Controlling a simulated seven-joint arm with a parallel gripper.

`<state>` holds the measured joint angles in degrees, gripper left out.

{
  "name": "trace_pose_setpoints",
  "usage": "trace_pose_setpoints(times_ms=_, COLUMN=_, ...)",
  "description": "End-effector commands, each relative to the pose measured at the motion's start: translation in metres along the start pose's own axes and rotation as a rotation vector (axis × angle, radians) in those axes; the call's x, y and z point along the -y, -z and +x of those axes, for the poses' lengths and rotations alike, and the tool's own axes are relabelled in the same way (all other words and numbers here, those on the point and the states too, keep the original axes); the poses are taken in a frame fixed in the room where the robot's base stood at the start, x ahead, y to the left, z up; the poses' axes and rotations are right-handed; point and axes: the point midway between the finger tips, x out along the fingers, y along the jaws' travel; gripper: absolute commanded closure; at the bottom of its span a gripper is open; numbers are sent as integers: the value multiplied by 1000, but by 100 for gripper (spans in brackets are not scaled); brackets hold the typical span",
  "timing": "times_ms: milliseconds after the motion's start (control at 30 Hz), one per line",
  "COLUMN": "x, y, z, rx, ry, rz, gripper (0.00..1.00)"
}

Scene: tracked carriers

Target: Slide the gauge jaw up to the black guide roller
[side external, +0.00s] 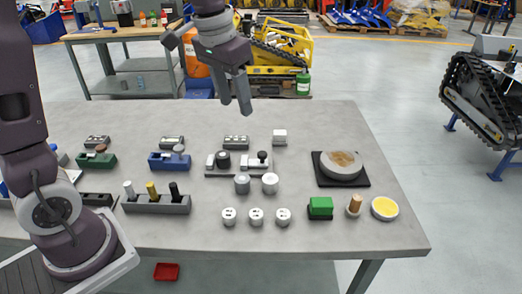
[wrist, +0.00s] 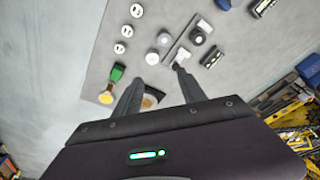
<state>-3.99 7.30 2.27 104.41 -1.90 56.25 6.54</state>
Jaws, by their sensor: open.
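The gauge base (side external: 236,174) lies on the grey table, right of its middle. A black guide roller (side external: 224,160) stands toward its left end. The gauge jaw (side external: 256,163), a pale block with a black knob, sits toward its right end, with a gap between jaw and roller. My gripper (side external: 236,106) is open and empty, pointing down in the air above the gauge, apart from it. In the wrist view, the roller (wrist: 198,37) shows beyond my gripper (wrist: 157,76). One fingertip there overlaps the jaw end of the gauge, so the jaw is partly hidden.
Two round pieces, grey (side external: 242,184) and white (side external: 270,184), stand just in front of the gauge. A small display box (side external: 236,142) lies behind it, with a white cube (side external: 280,137) to the right. A black square plate (side external: 362,181) bears a round disc farther right.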

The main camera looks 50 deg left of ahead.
Motion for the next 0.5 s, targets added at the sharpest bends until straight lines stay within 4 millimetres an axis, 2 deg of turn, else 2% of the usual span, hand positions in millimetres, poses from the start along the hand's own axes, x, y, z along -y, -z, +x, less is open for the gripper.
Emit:
trace_pose_setpoints(times_ms=33, x=9, y=25, z=30, rx=50, ry=1, rz=-3, gripper=52)
trace_pose_setpoints(times_ms=100, x=20, y=54, z=73, rx=106, ry=2, rz=-2, gripper=52)
trace_pose_setpoints(times_ms=200, x=33, y=77, z=127, rx=166, ry=2, rz=2, gripper=52)
trace_pose_setpoints(times_ms=300, x=40, y=86, z=161, rx=200, ry=1, rz=8, gripper=52)
trace_pose_setpoints(times_ms=500, x=43, y=84, z=193, rx=216, ry=0, rz=10, gripper=52)
